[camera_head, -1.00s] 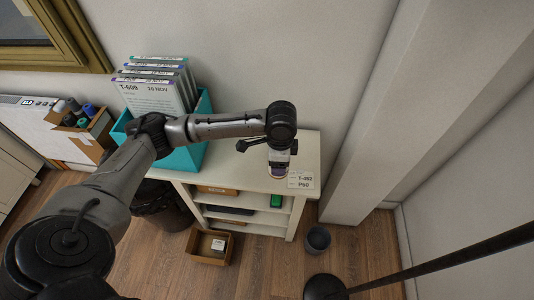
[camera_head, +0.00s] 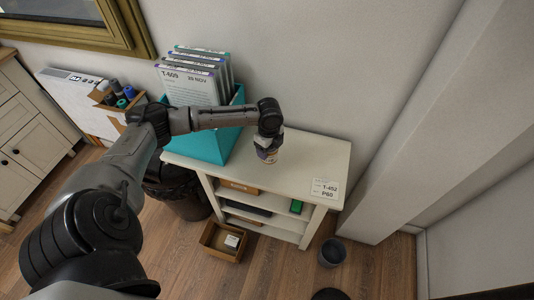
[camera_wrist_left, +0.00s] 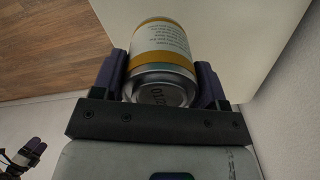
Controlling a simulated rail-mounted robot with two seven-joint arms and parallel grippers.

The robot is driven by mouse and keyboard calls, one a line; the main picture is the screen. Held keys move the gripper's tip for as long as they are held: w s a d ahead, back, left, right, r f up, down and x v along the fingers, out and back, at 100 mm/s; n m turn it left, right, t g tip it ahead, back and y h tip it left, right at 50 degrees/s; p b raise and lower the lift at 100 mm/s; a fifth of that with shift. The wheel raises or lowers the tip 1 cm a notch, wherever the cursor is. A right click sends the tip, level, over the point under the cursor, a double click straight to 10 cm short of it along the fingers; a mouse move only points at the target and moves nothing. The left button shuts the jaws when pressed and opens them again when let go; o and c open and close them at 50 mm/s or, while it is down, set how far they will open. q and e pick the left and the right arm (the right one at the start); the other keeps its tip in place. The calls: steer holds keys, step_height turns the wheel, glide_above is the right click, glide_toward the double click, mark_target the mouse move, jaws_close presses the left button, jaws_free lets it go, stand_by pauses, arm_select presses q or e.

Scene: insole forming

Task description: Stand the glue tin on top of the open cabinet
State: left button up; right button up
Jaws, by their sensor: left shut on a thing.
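The glue tin (camera_wrist_left: 162,48), with a white printed label and gold bands, is between the purple fingers of my left gripper (camera_wrist_left: 166,82) in the left wrist view. The gripper is shut on it. In the head view my left gripper (camera_head: 267,142) points down and the tin (camera_head: 267,156) shows below it, upright. The tin is over the white top of the open cabinet (camera_head: 290,180); I cannot tell whether it touches. A small dark and purple shape, apparently my right gripper (camera_wrist_left: 30,151), shows at the lower left of the wrist view.
A teal file box (camera_head: 205,147) with upright cards stands on the cabinet's left part. A label card (camera_head: 325,188) lies at its right front corner. Free top lies between. A cardboard box (camera_head: 222,241), a grey bucket (camera_head: 333,252) and a dark bin (camera_head: 180,190) stand on the floor.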

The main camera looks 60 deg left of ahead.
arm_select(q)
steer(key=shift+w+a+f+b, duration=0.1)
steer(key=shift+a+f+b, duration=0.3)
steer(key=shift+f, duration=0.55)
steer(key=shift+a+f+b, duration=0.25)
steer(key=shift+a+f, duration=0.3)
steer(key=shift+f, duration=0.4)
steer(key=shift+w+a+f+b, duration=0.1)
steer(key=shift+a+f+b, duration=0.3)
steer(key=shift+f, duration=0.55)
steer(key=shift+a, duration=0.1)
steer(key=shift+f, duration=0.15)
steer(key=o, duration=1)
steer(key=shift+o, duration=0.2)
